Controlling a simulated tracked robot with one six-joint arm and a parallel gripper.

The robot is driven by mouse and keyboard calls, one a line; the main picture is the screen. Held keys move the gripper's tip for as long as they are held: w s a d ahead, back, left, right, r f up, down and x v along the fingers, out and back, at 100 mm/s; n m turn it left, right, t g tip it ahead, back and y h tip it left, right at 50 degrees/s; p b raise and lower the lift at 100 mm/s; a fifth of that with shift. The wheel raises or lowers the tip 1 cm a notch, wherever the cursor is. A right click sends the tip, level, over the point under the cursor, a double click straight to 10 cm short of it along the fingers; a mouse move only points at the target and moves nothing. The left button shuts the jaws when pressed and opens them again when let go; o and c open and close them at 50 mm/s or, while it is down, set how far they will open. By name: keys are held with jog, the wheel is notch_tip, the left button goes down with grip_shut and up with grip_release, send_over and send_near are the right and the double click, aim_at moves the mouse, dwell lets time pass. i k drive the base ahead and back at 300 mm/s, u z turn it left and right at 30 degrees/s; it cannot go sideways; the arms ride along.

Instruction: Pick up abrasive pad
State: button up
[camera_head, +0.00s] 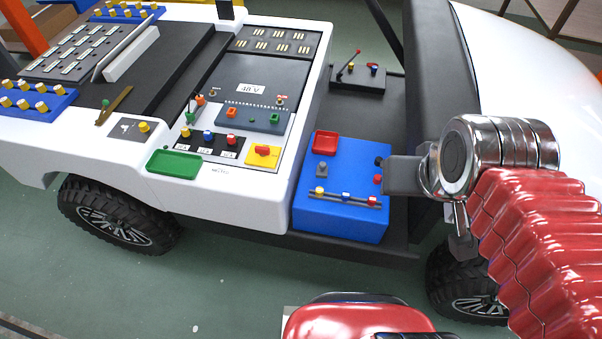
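I cannot make out an abrasive pad for certain in the head view. My gripper (402,175) is at the right, at the end of my arm with its silver joint and red ribbed sleeve. It appears as a grey block pointing left, close to the right side of a blue box (341,223) in the picture. Its fingers are not clear, so I cannot tell whether it is open or shut, or whether it touches the box.
A white cart (240,201) with black wheels carries a panel with switches, a green tray (174,164) and a yellow block with a red knob (263,154). The blue box holds a red tray (325,142) and small knobs. Green floor (215,285) lies free in front.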

aim_at(322, 171)
jog(key=u, duration=1.25)
jog(key=i, duration=1)
jog(key=u, duration=0.05)
